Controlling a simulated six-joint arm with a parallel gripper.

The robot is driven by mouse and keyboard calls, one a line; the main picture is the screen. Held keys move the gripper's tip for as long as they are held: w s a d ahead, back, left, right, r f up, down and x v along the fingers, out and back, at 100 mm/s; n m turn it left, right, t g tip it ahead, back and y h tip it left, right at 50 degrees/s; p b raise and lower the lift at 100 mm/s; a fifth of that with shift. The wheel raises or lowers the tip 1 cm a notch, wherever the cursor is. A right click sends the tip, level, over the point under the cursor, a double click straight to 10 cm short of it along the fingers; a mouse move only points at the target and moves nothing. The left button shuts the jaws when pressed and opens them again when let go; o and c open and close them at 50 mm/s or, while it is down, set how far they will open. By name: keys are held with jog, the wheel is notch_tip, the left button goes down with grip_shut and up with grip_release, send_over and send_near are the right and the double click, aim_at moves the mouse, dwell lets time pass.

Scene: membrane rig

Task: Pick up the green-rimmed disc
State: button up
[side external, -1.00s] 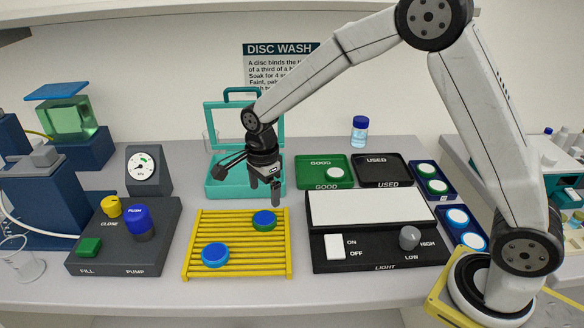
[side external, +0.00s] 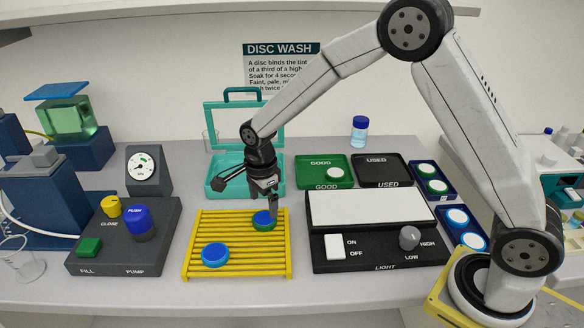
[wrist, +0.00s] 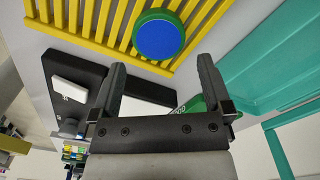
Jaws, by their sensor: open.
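The green-rimmed disc (side external: 262,222) has a blue top and lies on the back right part of the yellow slatted rack (side external: 190,262). In the wrist view the disc (wrist: 158,36) lies ahead of the fingertips, roughly midway between them, with its green rim showing around the blue face. My gripper (side external: 267,208) is open and empty, just above the disc, and partly covers it in the side view. In the wrist view my gripper's two fingers (wrist: 161,66) are spread apart, and the disc is not between them.
A blue disc (side external: 215,254) lies at the front left of the rack. A teal case (side external: 218,182) stands open behind the rack. A light panel (side external: 372,208) stands to the right, and a pump panel (side external: 110,252) to the left. Green and black trays sit behind the light panel.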

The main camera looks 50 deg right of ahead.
aim_at(265, 218)
jog(key=shift+f, duration=2.3)
jog(key=c, duration=1)
jog(key=shift+r, duration=0.15)
jog(key=shift+r, duration=0.95)
jog(key=s+r, duration=0.3)
jog(key=s, duration=0.1)
jog(key=s+d+r, duration=0.1)
jog(key=s+r, duration=0.3)
jog(key=s, duration=0.1)
jog(key=s+r, duration=0.3)
jog(key=s, duration=0.2)
jog(key=shift+d+r, duration=0.3)
jog(key=shift+r, duration=0.1)
